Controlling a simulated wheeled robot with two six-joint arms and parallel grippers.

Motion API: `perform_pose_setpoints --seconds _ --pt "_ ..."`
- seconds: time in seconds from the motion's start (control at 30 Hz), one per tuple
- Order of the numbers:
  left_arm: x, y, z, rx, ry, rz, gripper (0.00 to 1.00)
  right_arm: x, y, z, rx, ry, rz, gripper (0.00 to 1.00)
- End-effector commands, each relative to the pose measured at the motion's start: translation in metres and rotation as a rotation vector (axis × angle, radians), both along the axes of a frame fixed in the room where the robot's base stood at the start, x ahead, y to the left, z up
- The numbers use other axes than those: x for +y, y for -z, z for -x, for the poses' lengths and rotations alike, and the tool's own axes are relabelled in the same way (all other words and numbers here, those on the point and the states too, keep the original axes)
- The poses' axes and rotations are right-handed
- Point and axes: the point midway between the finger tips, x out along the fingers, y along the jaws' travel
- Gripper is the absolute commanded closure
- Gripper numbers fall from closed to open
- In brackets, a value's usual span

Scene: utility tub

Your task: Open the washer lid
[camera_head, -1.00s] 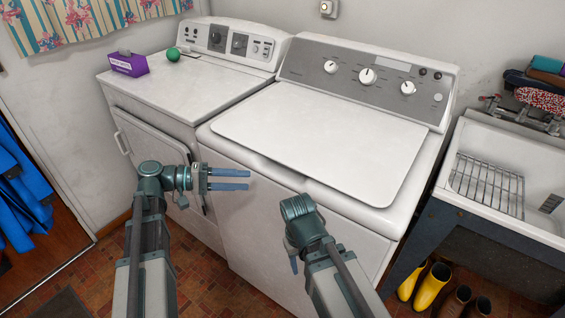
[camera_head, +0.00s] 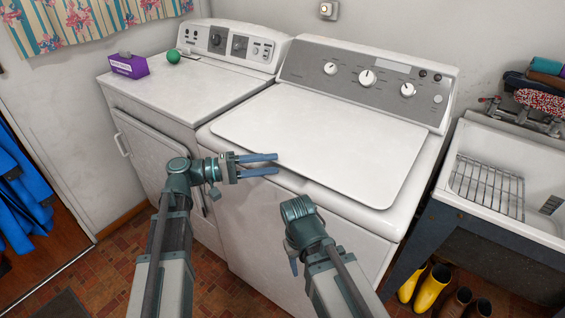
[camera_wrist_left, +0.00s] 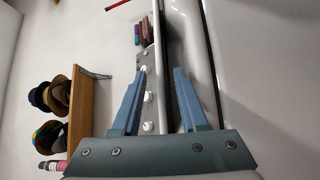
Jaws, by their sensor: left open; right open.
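The washer (camera_head: 298,225) stands in the middle of the head view, its flat white lid (camera_head: 325,135) shut flush on top. A shallow dark recess shows under the lid's front edge. My left gripper (camera_head: 277,164) is open and empty, its blue fingers pointing right, close to the lid's front left edge; I cannot tell if they touch. In the left wrist view the open left gripper (camera_wrist_left: 162,70) has nothing between its fingers.
The dryer (camera_head: 190,95) stands left of the washer, with a purple box (camera_head: 129,66) and a green ball (camera_head: 173,56) on top. A utility sink (camera_head: 540,200) with a wire rack (camera_head: 488,188) is at right. Yellow boots (camera_head: 430,288) stand beneath it.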

Motion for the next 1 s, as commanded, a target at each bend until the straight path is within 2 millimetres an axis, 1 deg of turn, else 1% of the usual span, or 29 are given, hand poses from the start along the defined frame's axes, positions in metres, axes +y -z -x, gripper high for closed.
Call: perform_pose_setpoints --seconds 0.03,0.1,0.3,0.43,0.67,0.7,0.77,0.8,0.93,1.0 --pt "-0.010 0.000 -0.001 0.000 0.004 0.000 0.57 0.000 0.000 0.000 0.000 0.000 0.000 0.50" --pt "-0.019 0.000 -0.002 0.000 0.003 0.000 0.57 0.000 0.000 0.000 0.000 0.000 0.000 0.50" --pt "-0.037 0.000 -0.006 0.000 0.001 0.000 0.57 0.000 0.000 0.000 0.000 0.000 0.000 0.50" --pt "-0.041 0.000 -0.006 0.000 0.000 0.000 0.57 0.000 0.000 0.000 0.000 0.000 0.000 0.50" --pt "-0.041 0.000 -0.007 0.000 0.000 0.000 0.57 0.000 0.000 0.000 0.000 0.000 0.000 0.50" --pt "-0.041 0.000 -0.007 0.000 0.000 0.000 0.59 0.000 0.000 0.000 0.000 0.000 0.000 0.50" --pt "-0.041 0.000 -0.007 0.000 0.000 0.000 0.69 0.000 0.000 0.000 0.000 0.000 0.000 0.50" --pt "-0.041 0.000 -0.007 0.000 0.000 0.000 0.77 0.000 0.000 0.000 0.000 0.000 0.000 0.50" --pt "-0.041 0.000 -0.007 0.000 0.000 0.000 1.00 0.000 0.000 0.000 0.000 0.000 0.000 0.50" --pt "-0.041 0.000 -0.006 0.000 0.000 -0.001 1.00 0.000 0.000 0.000 0.000 0.000 0.000 0.50"
